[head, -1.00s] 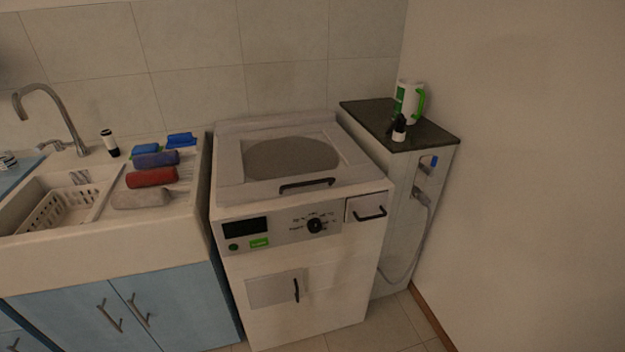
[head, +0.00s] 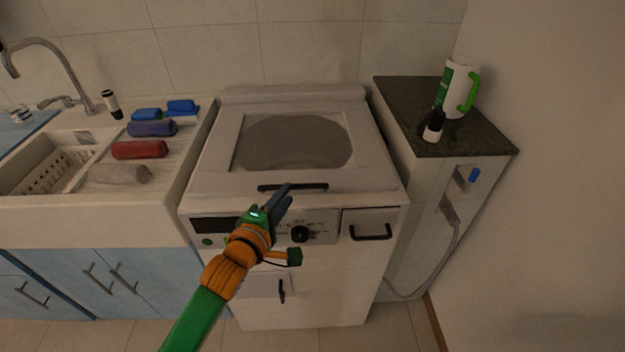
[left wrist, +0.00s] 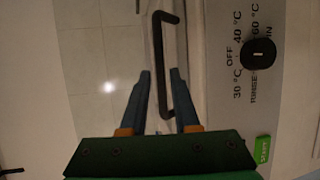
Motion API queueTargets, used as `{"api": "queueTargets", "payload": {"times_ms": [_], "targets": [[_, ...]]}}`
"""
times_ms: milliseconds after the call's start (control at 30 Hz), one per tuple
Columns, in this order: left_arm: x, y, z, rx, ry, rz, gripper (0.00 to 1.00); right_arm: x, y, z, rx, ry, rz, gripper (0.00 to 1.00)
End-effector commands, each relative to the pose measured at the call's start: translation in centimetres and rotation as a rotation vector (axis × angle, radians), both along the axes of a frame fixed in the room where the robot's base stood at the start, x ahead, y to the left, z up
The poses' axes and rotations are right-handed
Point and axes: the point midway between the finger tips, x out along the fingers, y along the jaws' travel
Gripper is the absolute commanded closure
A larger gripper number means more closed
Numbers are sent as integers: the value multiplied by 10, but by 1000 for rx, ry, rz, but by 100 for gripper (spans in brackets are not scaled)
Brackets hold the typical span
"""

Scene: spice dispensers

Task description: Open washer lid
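The washer (head: 225,275) stands in the middle of the head view, and its top lid (head: 225,178) with a round dark window (head: 293,142) lies shut. The black lid handle (head: 311,187) runs along the lid's front edge. My left gripper (head: 284,191) is in front of the washer with its fingertips by the left part of this handle. In the left wrist view the fingers (left wrist: 161,72) are open and apart, and the lid handle (left wrist: 163,50) shows between and beyond them. I cannot tell whether they touch it. My right gripper is in neither view.
A dial (head: 300,234) and a drawer handle (head: 371,233) are on the washer's front. A sink (head: 60,225) with rolled cloths stands at left. A dark-topped cabinet (head: 405,105) holding a white-green jug (head: 457,88) and a small bottle (head: 433,128) stands at right, near the wall.

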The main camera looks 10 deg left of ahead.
Motion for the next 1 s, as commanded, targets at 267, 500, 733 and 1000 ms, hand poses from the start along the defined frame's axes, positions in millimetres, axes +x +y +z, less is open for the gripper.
{"api": "queueTargets", "payload": {"times_ms": [267, 500, 733, 1000], "targets": [[40, -5, -8, 3, 0, 0, 70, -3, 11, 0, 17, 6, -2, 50], [49, -6, -10, 4, 1, 0, 70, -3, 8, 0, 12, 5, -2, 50], [49, -6, -10, 4, 1, 0, 92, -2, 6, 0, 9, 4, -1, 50], [48, -6, -10, 4, 1, -1, 100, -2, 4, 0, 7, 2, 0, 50]]}}
